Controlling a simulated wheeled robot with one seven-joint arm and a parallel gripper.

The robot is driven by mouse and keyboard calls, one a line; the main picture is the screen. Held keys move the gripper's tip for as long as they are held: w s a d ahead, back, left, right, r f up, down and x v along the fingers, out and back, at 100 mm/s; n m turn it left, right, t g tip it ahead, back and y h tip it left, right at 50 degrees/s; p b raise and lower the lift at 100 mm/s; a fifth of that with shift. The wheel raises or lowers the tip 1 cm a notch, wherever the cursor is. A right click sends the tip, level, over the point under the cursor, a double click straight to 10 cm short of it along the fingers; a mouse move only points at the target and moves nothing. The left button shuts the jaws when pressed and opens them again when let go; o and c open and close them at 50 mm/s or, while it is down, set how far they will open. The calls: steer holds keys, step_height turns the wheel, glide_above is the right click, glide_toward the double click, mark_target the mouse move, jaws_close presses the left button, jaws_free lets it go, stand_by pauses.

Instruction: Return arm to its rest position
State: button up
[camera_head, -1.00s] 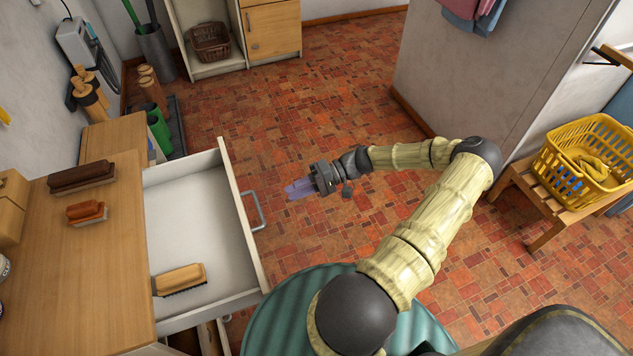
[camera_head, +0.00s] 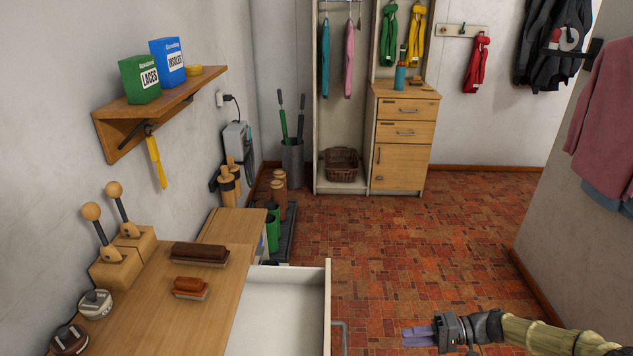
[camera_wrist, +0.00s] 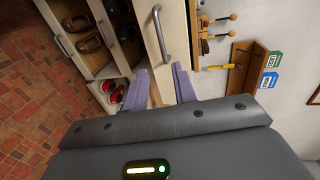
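My gripper (camera_head: 419,336) is at the lower right of the head view, with purple fingers pointing left over the tiled floor. My forearm runs off the right edge. In the wrist view my gripper (camera_wrist: 160,68) shows its two fingers apart with nothing between them. The open drawer (camera_head: 328,305) stands to the left of the gripper, its white inside partly cut off by the frame bottom. The drawer's handle (camera_head: 341,338) lies between it and my gripper, with a gap to the fingers. The wrist view also shows a drawer front with a metal handle (camera_wrist: 163,35) beyond the fingertips.
A wooden top (camera_head: 150,300) at left carries a dark brush (camera_head: 199,253), an orange-brown brush (camera_head: 189,287) and round tins. A wall shelf (camera_head: 160,110) holds two boxes. The tiled floor (camera_head: 420,240) is clear in the middle. A grey wall (camera_head: 570,220) stands at right.

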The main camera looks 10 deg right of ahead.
steer(key=s+a+r+n+g+h, duration=0.1)
steer(key=s+a+r+g+h, duration=0.15)
steer(key=a+h, duration=0.3)
steer(key=s+a+r+n+g+h, duration=0.1)
steer(key=a+r+g+h, duration=0.1)
steer(key=a+g+h, duration=0.4)
steer(key=s+a+r+t+h+p, duration=0.1)
steer(key=a+r+t+p, duration=0.1)
steer(key=r+p, duration=0.3)
steer(key=s+a+r+t+h+p, duration=0.1)
steer(key=r+p, duration=0.4)
steer(key=r, duration=0.7)
steer(key=s+a+r+t+h+p, duration=0.1)
steer(key=a+r+t+p, duration=0.3)
steer(key=r, duration=0.5)
steer(key=shift+s+r+n+h+p, duration=0.25)
steer(key=shift+r+n+h+p, duration=0.1)
steer(key=shift+p, duration=0.1)
steer(key=shift+t, duration=0.25)
steer(key=shift+a, duration=0.1)
